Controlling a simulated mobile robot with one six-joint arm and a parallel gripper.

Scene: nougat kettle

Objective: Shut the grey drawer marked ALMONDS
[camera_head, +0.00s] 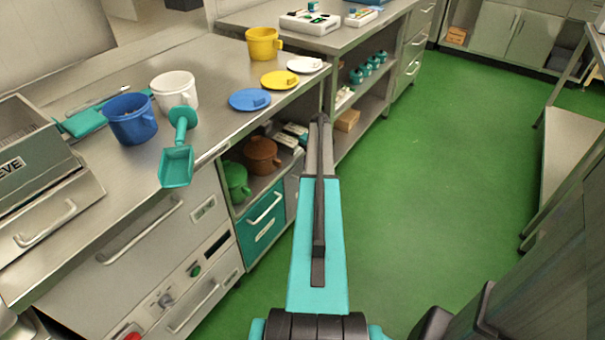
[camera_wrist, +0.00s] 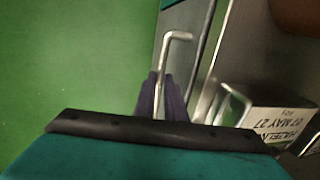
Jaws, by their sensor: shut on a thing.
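In the wrist view, my gripper's dark fingers (camera_wrist: 162,98) are closed around a bent metal bar handle (camera_wrist: 178,36). The handle runs beside a narrow grey front (camera_wrist: 183,62), seen steeply from the side. I cannot read ALMONDS in either view, so I cannot confirm that this is the grey drawer. In the head view, my arm reaches toward the shelving under the counter and hides my fingertips. A grey panel (camera_head: 292,180) shows beside my arm, right of a teal drawer (camera_head: 262,226); I cannot tell how far any drawer there stands out.
In the head view, brown (camera_head: 262,156) and green (camera_head: 236,182) pots sit on the shelf. A teal scoop (camera_head: 178,165) overhangs the counter. The green floor (camera_head: 430,170) is clear.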

